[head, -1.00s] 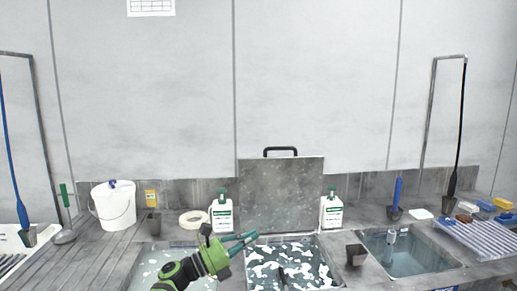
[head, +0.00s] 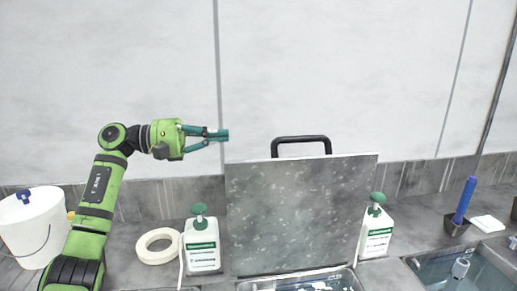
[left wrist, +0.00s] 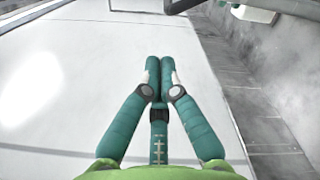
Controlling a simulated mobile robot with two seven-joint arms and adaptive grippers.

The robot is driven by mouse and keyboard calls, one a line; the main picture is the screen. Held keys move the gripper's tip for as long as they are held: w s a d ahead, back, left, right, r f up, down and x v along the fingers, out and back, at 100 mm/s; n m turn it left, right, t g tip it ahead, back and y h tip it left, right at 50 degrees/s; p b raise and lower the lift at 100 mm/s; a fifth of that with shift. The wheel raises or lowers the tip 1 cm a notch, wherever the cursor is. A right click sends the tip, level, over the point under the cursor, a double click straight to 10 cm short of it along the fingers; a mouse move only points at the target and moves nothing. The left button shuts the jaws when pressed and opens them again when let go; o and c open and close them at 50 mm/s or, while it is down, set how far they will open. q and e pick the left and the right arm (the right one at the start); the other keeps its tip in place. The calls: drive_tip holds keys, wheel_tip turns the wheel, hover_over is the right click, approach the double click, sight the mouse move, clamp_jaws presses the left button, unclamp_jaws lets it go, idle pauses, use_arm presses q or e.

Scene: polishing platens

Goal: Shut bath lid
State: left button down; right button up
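The bath lid (head: 300,215) is a speckled grey plate standing upright at the back of the bath, open. Its black handle (head: 300,139) sticks up from the top edge. The bath (head: 345,272) shows only as a strip at the bottom of the head view; the rest is cut off. My left gripper (head: 226,135) is raised to the left of the handle, pointing right, apart from the lid. In the left wrist view its two teal fingers (left wrist: 160,65) lie together with nothing seen between them. My right gripper is out of view.
A white pump bottle (head: 202,245) stands left of the lid, another (head: 377,230) right of it. A tape roll (head: 158,246) and a white bucket (head: 35,228) are at the left. A second basin (head: 470,275) is at the right. The wall rises behind.

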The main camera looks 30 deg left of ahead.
use_arm(q)
drive_tip(key=w+d+f+p, duration=0.2)
drive_tip(key=w+d, duration=0.3)
drive_tip(key=d, duration=0.3)
drive_tip(key=shift+w+d+f, duration=0.2)
drive_tip(key=shift+d+f, duration=0.1)
drive_tip(key=shift+f, duration=0.1)
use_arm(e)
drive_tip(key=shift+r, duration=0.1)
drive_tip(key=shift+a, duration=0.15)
